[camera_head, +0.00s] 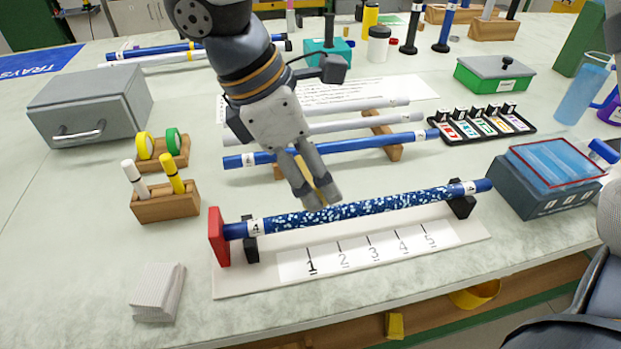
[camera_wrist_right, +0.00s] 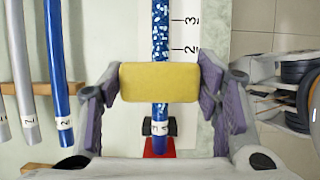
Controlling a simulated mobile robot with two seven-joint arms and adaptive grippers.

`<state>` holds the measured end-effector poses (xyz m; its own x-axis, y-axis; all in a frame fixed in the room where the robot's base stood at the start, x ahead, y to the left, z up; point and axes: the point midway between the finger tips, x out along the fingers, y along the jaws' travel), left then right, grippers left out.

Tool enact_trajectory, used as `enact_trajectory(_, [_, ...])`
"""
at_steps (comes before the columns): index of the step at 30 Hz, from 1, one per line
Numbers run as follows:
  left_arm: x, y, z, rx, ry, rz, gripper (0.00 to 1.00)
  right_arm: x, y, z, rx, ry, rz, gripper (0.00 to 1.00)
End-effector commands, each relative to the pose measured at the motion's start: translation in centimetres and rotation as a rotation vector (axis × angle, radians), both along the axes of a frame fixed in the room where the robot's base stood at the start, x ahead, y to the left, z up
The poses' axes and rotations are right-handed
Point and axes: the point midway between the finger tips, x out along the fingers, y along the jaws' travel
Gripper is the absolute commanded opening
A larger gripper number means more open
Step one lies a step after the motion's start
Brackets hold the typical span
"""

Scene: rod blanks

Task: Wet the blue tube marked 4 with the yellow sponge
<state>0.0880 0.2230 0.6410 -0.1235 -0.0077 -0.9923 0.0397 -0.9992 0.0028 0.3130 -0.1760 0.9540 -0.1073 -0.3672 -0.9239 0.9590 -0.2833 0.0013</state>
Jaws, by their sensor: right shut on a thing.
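The blue tube marked 4 (camera_head: 375,204) lies across two black supports on a white board (camera_head: 470,236) numbered 1 to 5. Its left end is at a red stop (camera_head: 217,237). Pale speckles cover most of its length; short parts near both ends are plain blue. My right gripper (camera_head: 318,198) is shut on the yellow sponge (camera_wrist_right: 160,82), over the tube's left-middle part near mark 2. In the right wrist view, the sponge lies across the tube (camera_wrist_right: 161,28), with speckles on both sides. I cannot tell whether they touch. My left gripper is not in view.
Another blue tube (camera_head: 355,146) and two grey rods lie on a wooden rack behind. A wooden holder (camera_head: 165,203) with two markers and a white stack (camera_head: 157,292) stand left. A blue-lidded box (camera_head: 545,190) stands right of the board. The table's front edge is close.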

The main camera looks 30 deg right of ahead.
Motion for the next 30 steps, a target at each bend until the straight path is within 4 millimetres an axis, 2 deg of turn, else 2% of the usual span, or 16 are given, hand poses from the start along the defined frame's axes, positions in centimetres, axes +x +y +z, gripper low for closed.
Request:
enact_trajectory(6, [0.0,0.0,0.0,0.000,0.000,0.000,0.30,-0.3,0.1,2.0,-0.001,-0.002,-0.003,0.31])
enact_trajectory(12, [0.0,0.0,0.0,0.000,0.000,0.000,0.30,-0.6,0.1,3.2,0.000,-0.001,-0.006,0.31])
enact_trajectory(30, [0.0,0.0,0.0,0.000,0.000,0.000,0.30,-0.6,0.1,3.4,0.000,0.000,-0.005,0.31])
